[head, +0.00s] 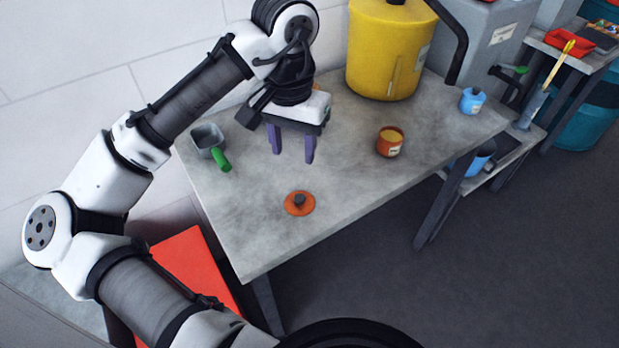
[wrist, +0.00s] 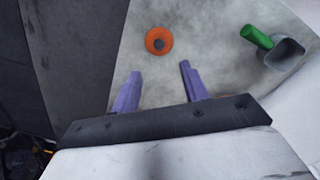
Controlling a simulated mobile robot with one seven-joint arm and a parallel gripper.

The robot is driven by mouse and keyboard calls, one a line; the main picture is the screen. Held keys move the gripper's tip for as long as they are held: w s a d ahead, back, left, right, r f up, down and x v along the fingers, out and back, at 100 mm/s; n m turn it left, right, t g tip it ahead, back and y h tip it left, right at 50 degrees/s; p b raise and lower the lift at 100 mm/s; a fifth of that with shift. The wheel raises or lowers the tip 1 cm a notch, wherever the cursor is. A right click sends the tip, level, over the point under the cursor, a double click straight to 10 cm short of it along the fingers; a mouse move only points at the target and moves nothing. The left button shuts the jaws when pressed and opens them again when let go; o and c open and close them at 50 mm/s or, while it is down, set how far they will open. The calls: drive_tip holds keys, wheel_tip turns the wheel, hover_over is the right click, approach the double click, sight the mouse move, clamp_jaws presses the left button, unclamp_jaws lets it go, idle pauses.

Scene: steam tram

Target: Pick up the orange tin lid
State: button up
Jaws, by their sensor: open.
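The orange tin lid (head: 300,204) is a flat round disc with a dark knob, lying on the grey table near its front edge. It also shows in the wrist view (wrist: 159,40), beyond the fingertips and a little left of the gap between them. My gripper (head: 292,158) has purple fingers and is open and empty above the table, behind the lid in the head view. Its fingers also show in the wrist view (wrist: 160,72). An orange tin (head: 390,142) stands open on the table, to the right of my gripper.
A grey scoop (head: 208,139) with a green handle (wrist: 256,37) lies at the table's left. A large yellow container (head: 385,50) stands at the back and a small blue pot (head: 472,101) at the right. The table (head: 345,185) is clear around the lid.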

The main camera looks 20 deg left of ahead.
hover_over(300, 195)
drive_tip(key=f, duration=0.8)
drive_tip(key=shift+s+a+f, duration=0.3)
drive_tip(key=shift+s, duration=0.05)
drive_tip(key=shift+w+d+f, duration=0.1)
drive_tip(key=shift+w+f, duration=0.05)
drive_tip(key=shift+f, duration=0.75)
drive_tip(key=shift+w+d+f, duration=0.1)
drive_tip(key=shift+f, duration=0.75)
drive_tip(key=shift+w+d+f, duration=0.1)
drive_tip(key=shift+w+f, duration=0.05)
drive_tip(key=shift+f, duration=0.75)
clamp_jaws()
drive_tip(key=shift+r, duration=0.1)
